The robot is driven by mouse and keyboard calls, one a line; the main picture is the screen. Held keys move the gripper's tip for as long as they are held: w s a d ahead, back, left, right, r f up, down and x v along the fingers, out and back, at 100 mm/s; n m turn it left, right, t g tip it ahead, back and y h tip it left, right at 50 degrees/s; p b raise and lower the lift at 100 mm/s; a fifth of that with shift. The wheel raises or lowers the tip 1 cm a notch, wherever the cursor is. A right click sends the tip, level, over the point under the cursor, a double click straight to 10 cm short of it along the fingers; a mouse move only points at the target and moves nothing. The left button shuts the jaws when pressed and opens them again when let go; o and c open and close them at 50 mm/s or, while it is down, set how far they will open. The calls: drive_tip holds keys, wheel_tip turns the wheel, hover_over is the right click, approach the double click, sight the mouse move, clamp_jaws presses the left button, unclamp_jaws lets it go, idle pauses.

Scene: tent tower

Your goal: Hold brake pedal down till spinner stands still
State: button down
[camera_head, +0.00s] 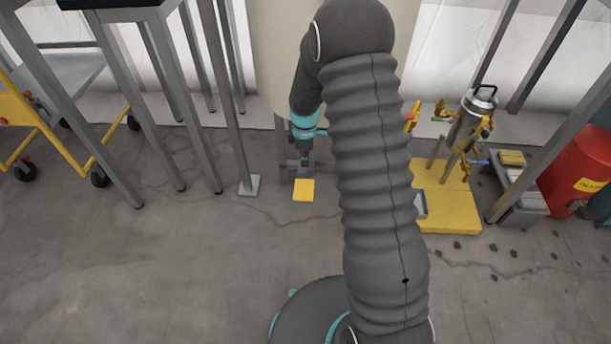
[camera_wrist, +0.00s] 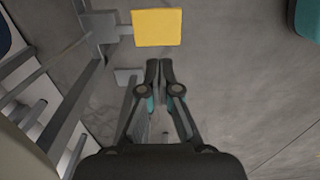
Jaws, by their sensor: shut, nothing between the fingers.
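The brake pedal is a flat yellow pad (camera_head: 303,190) low above the concrete floor, at the foot of a pale cylinder (camera_head: 275,60). In the wrist view the yellow pedal (camera_wrist: 157,27) lies just beyond my fingertips, joined on its left to a grey bracket. My gripper (camera_wrist: 160,66) is shut and empty, its two fingertips together. I cannot make out a spinner for certain.
A grey post on a foot plate (camera_head: 249,186) stands left of the pedal. A yellow platform (camera_head: 450,206) with a metal canister (camera_head: 470,120) stands to the right, near a red drum (camera_head: 585,165). A yellow cart (camera_head: 75,145) is at left.

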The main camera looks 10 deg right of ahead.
sight(306, 190)
wheel_tip(306, 190, down, 14)
drive_tip(key=shift+r+b, duration=0.2)
drive_tip(key=shift+b, duration=0.25)
